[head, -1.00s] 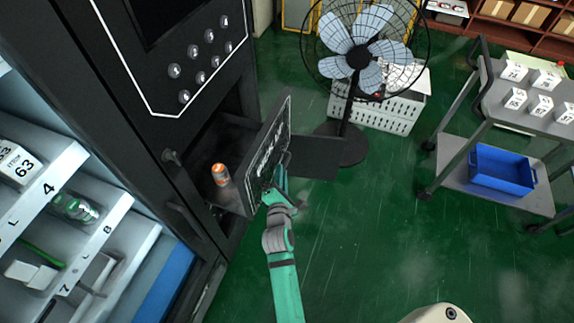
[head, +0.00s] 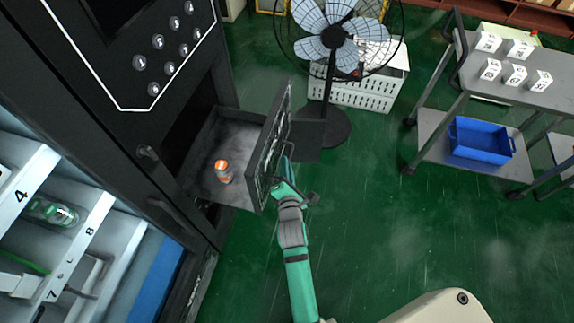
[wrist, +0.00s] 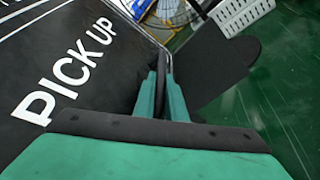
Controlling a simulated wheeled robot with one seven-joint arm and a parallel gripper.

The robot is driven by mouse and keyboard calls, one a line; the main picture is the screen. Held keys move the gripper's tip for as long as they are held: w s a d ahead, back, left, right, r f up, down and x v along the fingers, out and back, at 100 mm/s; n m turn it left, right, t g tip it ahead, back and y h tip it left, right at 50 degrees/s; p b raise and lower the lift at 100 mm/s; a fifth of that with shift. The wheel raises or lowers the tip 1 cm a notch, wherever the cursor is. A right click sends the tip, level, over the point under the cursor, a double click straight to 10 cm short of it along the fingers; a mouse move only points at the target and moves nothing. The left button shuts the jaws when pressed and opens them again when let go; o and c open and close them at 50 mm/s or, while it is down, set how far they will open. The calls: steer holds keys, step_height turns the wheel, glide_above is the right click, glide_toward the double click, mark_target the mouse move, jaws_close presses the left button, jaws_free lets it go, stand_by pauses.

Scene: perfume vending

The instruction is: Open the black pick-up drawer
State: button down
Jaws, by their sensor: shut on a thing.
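The black pick-up drawer (head: 216,190) stands pulled out of the black vending machine, and its floor shows in the head view. A small bottle with an orange cap (head: 223,171) stands inside it. The drawer front (wrist: 108,85) fills the left of the wrist view with the white words "PICK UP". My gripper (head: 287,168) is at the outer face of the front, shut on the drawer's thin black handle (wrist: 168,67). In the wrist view my gripper's fingers (wrist: 161,92) stand on both sides of that handle. The gripper covers part of the handle.
A standing fan (head: 335,40) is just behind the drawer, its round base (head: 338,130) close to the drawer front. A grey cart (head: 462,90) with a blue bin (head: 480,142) stands at right. Lit shelves with goods are at lower left.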

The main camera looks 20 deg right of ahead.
steer(key=c, duration=1.8)
jaws_free()
steer(key=v, duration=1.1)
steer(key=s+a+r+m+y, duration=0.2)
steer(key=s+a+m, duration=0.6)
steer(key=s+m, duration=0.2)
steer(key=s+a+r+m+y, duration=0.3)
steer(key=s+a+m, duration=0.6)
steer(key=s, duration=0.4)
steer(key=shift+s+a+m+t, duration=0.25)
steer(key=shift+s+m+t, duration=0.15)
steer(key=shift+m, duration=0.3)
